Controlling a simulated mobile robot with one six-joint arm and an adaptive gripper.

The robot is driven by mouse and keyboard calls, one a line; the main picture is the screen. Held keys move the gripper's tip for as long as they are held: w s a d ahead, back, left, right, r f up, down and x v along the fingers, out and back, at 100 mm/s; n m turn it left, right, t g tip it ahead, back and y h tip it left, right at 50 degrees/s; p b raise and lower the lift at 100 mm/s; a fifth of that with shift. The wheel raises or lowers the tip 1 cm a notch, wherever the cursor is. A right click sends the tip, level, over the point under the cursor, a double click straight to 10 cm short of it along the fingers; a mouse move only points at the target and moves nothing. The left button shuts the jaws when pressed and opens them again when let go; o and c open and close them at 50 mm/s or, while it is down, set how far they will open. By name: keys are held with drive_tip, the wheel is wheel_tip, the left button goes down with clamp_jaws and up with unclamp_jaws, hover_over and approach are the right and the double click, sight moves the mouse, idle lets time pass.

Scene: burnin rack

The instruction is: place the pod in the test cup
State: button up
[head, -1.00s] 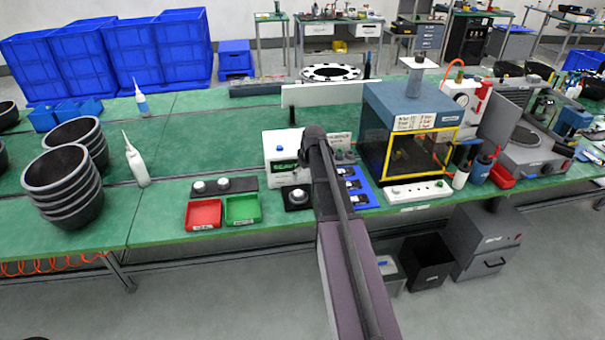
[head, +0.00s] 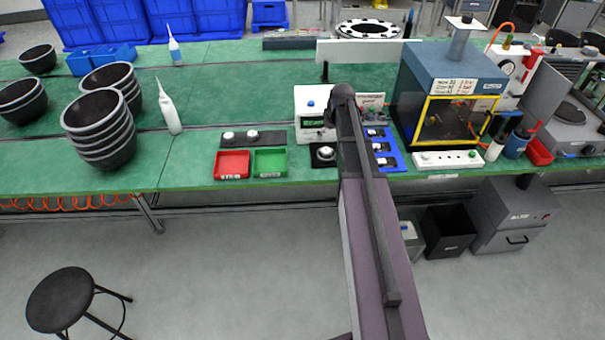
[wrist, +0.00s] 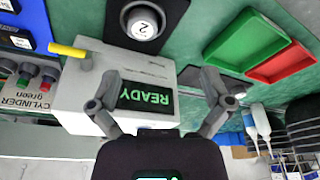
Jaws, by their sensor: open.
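A white pod (head: 325,153) marked 2 sits in the round dark cup of a black block in front of the white tester box (head: 310,107). The wrist view shows this pod (wrist: 143,25) at the top, upright in the dark ring of the test cup (wrist: 128,12). My gripper (wrist: 171,92) is open and empty, its two fingers spread across the tester box with its READY display (wrist: 147,97). The pod is beyond the fingertips and not touched. In the head view my arm hides the gripper.
A black strip (head: 270,139) with two more white pods lies left of the tester. Red (head: 232,165) and green (head: 270,163) trays are in front of it. A blue tray (head: 390,160) with dark parts and a yellow-framed chamber (head: 460,120) stand to the right.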

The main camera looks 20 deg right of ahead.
drive_tip(key=s+a+m+g, duration=0.2)
drive_tip(key=s+a, duration=1.9)
drive_tip(key=shift+s+a+f+g+h, duration=0.2)
drive_tip(key=shift+f+g+h, duration=0.1)
drive_tip(key=shift+g, duration=0.1)
